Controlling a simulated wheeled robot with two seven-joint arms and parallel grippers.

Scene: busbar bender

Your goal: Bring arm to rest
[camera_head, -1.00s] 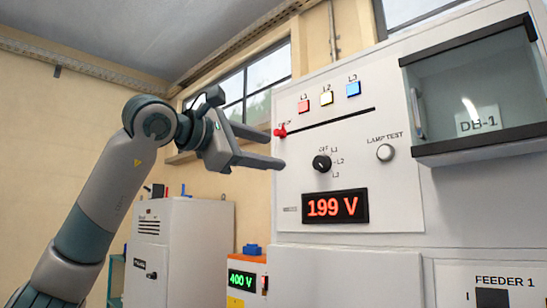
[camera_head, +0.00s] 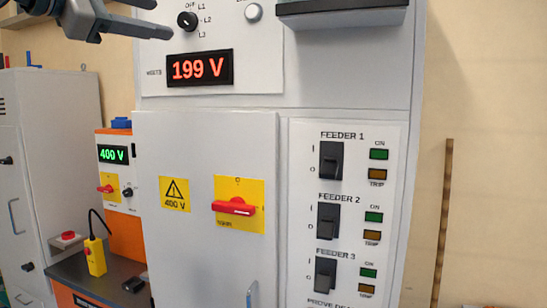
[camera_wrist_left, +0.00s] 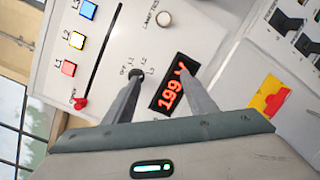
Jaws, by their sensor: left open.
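My left gripper (camera_head: 135,15) is at the top left of the head view, partly cut off by the frame edge. It is open and empty, in front of the grey cabinet's upper panel. In the left wrist view its two fingers (camera_wrist_left: 160,95) stand apart, with the rotary selector knob (camera_wrist_left: 137,74) and the red 199 V display (camera_wrist_left: 172,84) behind them. The knob (camera_head: 187,21) and display (camera_head: 200,68) also show in the head view, apart from the fingers. My right gripper is in neither view.
The cabinet door carries a red rotary handle (camera_head: 234,208). Feeder switches (camera_head: 328,221) are to its right. An orange unit with a green 400 V display (camera_head: 113,154) and a yellow pendant (camera_head: 95,256) stand at left. Bare wall (camera_head: 490,120) is at right.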

